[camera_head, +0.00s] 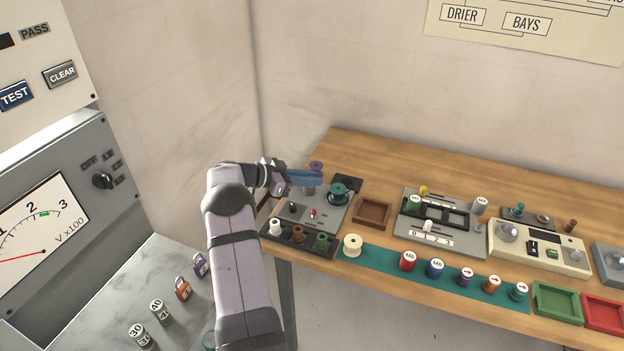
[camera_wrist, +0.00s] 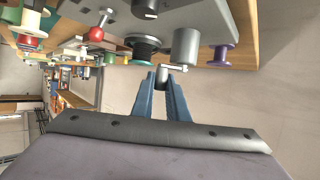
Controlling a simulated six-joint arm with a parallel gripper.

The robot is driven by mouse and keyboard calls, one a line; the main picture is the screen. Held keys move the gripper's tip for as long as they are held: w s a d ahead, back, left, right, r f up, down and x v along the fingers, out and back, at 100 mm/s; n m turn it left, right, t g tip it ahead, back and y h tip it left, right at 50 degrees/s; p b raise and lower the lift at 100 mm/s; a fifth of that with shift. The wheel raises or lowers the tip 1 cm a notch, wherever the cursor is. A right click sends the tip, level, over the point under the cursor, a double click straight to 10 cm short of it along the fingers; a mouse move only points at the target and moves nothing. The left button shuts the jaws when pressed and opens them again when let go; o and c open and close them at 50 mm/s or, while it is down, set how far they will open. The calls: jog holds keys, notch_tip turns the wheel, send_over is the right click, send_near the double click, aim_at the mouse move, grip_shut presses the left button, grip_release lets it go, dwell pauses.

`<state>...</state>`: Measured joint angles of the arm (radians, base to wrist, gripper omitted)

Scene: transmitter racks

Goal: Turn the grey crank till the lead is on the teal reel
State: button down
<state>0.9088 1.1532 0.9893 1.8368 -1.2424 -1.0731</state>
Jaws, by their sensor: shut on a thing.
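My gripper (camera_head: 316,179), with blue fingers, reaches in from the left over the winding board (camera_head: 334,217). In the wrist view my gripper (camera_wrist: 164,80) is shut on the small grey handle of the crank (camera_wrist: 162,71), beside a larger grey cylinder (camera_wrist: 187,46). The teal reel (camera_head: 338,190) stands on the board just right of the fingers; its dark rim also shows in the wrist view (camera_wrist: 144,52). A purple reel (camera_head: 316,166) stands behind the fingers. The fingers hide most of the crank in the head view, and I cannot make out the lead on either reel.
A red-knobbed lever (camera_head: 313,213) stands on the board's front part. A dark tray of small reels (camera_head: 322,250), a cream spool (camera_head: 352,245) and an empty brown tray (camera_head: 372,212) are close by. The slotted panel (camera_head: 408,237) is further right.

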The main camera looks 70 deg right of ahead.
jog(key=shift+w+m+g+y+b, duration=0.15)
jog(key=shift+m+g+y+b, duration=0.3)
jog(key=shift+m+b, duration=0.2)
dwell(0.4)
jog(key=c, duration=1.7)
grip_release()
jog(key=shift+c, duration=0.2)
jog(key=b+v, duration=0.2)
jog(key=v, duration=0.5)
jog(key=shift+a, duration=0.15)
jog(key=shift+w+r, duration=0.1)
jog(key=shift+w, duration=0.05)
